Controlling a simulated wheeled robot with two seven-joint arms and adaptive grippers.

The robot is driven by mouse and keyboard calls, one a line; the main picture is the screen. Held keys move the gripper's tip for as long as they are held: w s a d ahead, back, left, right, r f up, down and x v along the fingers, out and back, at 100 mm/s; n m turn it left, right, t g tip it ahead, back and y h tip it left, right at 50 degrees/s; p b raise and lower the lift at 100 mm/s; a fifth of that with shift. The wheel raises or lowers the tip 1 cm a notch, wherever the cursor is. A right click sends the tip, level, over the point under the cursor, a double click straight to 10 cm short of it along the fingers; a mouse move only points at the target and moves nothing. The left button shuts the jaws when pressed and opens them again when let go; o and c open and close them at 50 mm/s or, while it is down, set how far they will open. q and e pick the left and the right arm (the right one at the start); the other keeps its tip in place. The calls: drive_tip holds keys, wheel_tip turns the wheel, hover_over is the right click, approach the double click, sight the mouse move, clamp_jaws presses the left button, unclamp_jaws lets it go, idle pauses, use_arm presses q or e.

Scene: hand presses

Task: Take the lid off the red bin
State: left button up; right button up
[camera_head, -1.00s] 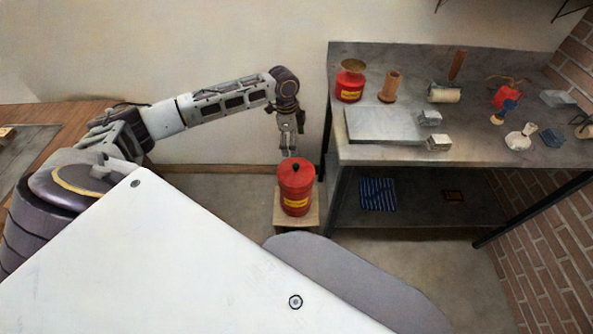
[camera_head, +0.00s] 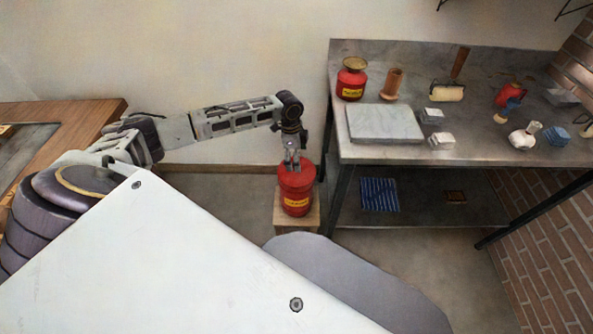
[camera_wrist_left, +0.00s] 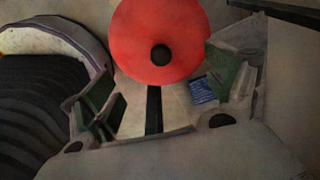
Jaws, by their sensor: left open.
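The red bin (camera_head: 296,203) has a yellow label and stands upright on a small wooden block. Its round red lid (camera_head: 305,176) is on top. My left gripper (camera_head: 291,167) points down at the lid from above and hides the lid's black knob in the head view. In the left wrist view the lid (camera_wrist_left: 140,30) shows from above with its black knob (camera_wrist_left: 161,55). My left gripper's two fingers (camera_wrist_left: 165,88) are spread apart, and the knob lies between their directions. Whether they touch the lid, I cannot tell. My right gripper is not in view.
The wooden block (camera_head: 311,219) stands on the floor beside a metal workbench (camera_head: 400,160). The bench holds a grey slab (camera_head: 384,124), another red container (camera_head: 351,84) and several small tools. A wall is behind the arm.

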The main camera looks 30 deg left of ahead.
use_arm(q)
drive_tip(key=shift+f, duration=0.1)
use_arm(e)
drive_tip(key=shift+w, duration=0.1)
use_arm(q)
drive_tip(key=shift+a+f, duration=0.15)
drive_tip(key=shift+f, duration=0.45)
drive_tip(key=shift+w+f+b, duration=0.1)
drive_tip(key=shift+f+b, duration=0.55)
drive_tip(key=shift+f, duration=1.25)
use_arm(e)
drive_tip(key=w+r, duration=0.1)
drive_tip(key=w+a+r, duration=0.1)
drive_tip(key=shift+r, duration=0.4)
use_arm(q)
drive_tip(key=shift+c, duration=0.2)
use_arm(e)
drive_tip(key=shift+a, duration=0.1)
use_arm(q)
clamp_jaws()
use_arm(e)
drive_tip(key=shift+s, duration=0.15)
